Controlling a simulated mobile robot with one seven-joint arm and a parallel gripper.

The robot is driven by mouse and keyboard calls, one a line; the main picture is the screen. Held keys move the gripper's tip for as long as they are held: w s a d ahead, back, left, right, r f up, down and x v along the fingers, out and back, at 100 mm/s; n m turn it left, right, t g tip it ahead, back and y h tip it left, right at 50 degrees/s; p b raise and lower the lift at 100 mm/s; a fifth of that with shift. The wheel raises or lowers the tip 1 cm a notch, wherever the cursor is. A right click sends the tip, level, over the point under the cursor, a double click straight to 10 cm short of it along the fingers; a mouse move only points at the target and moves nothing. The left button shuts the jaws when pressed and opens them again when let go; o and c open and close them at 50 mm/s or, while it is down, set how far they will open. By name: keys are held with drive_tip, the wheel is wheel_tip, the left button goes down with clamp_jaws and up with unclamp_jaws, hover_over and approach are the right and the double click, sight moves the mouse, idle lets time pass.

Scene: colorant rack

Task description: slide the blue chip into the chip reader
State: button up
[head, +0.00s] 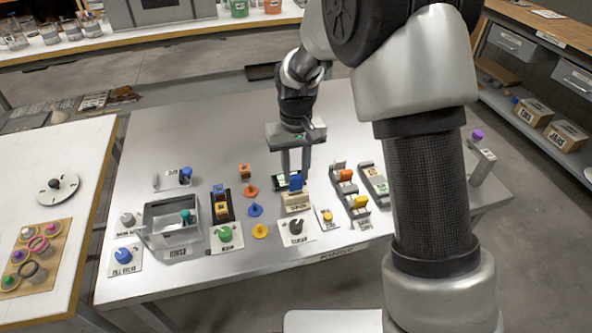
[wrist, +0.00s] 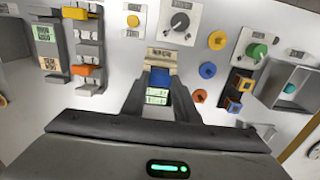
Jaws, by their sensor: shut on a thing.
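The blue chip (head: 296,185) is between the fingers of my gripper (head: 294,172), upright at the top of the cream chip reader (head: 297,203). In the wrist view the chip (wrist: 160,77) lies between the two dark fingertips (wrist: 160,84), right against the reader (wrist: 162,57). My gripper is shut on the chip. How deep the chip sits in the reader's slot is hard to tell. A small lit green-and-white display (wrist: 157,96) shows behind the chip; the fingers partly frame it.
A black knob (head: 296,227) on a white plate stands in front of the reader. Orange (head: 251,191), blue (head: 255,210) and yellow (head: 260,231) discs lie left. Racks with orange and yellow pieces (head: 347,175) stand close right. A grey open box (head: 172,222) stands farther left.

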sight(296, 176)
drive_tip(key=shift+f+b, duration=1.3)
drive_tip(key=shift+f, duration=0.8)
drive_tip(key=o, duration=1.1)
drive_tip(key=shift+r, duration=0.1)
